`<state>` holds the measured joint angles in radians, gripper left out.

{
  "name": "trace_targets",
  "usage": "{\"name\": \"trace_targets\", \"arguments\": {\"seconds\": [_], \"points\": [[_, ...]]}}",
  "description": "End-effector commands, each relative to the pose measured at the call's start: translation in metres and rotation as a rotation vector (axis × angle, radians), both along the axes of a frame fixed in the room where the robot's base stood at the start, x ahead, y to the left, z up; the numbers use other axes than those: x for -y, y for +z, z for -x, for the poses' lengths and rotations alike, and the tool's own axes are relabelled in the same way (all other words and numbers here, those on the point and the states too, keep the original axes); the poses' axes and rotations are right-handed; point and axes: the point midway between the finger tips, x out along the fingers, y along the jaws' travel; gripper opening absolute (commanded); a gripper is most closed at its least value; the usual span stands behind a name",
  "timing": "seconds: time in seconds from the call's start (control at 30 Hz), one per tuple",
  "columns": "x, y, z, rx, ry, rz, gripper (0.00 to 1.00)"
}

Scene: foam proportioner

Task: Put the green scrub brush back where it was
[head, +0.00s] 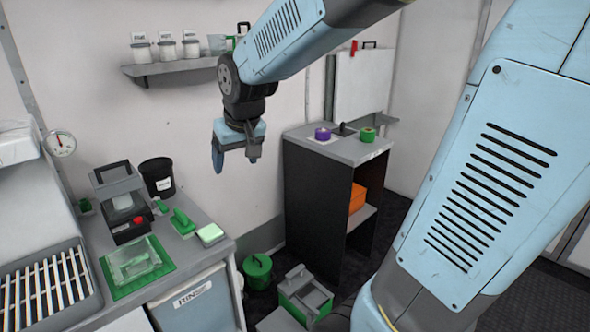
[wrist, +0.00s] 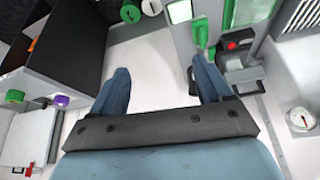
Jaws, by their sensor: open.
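The green scrub brush (head: 183,221) lies on the grey counter (head: 200,262), between the black and red device and a green and white sponge. It also shows in the wrist view (wrist: 202,32), just beyond the right fingertip in the picture. My gripper (head: 236,160) hangs in the air above and beyond the counter, near the back wall. Its blue fingers are spread with nothing between them, as the wrist view (wrist: 160,76) also shows. I cannot tell which spot the brush came from.
A sponge (head: 210,233), black bin (head: 157,177), red-buttoned device (head: 130,222) and clear tray on a green mat (head: 137,290) crowd the counter. A shelf with jars (head: 170,68) is behind my arm. A green bucket (head: 257,270) stands on the floor beside a dark cabinet (head: 318,195).

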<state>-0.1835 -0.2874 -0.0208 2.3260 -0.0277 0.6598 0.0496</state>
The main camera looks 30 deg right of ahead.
Motion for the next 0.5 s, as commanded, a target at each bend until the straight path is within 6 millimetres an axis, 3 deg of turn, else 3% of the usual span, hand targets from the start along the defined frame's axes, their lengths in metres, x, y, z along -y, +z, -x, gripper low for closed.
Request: {"name": "trace_targets", "arguments": {"seconds": [0.2, 0.5], "points": [[0.034, 0.025, 0.063, 0.024, -0.054, -0.003, 0.78], [0.062, 0.034, 0.140, 0.044, -0.114, -0.002, 0.78]]}}
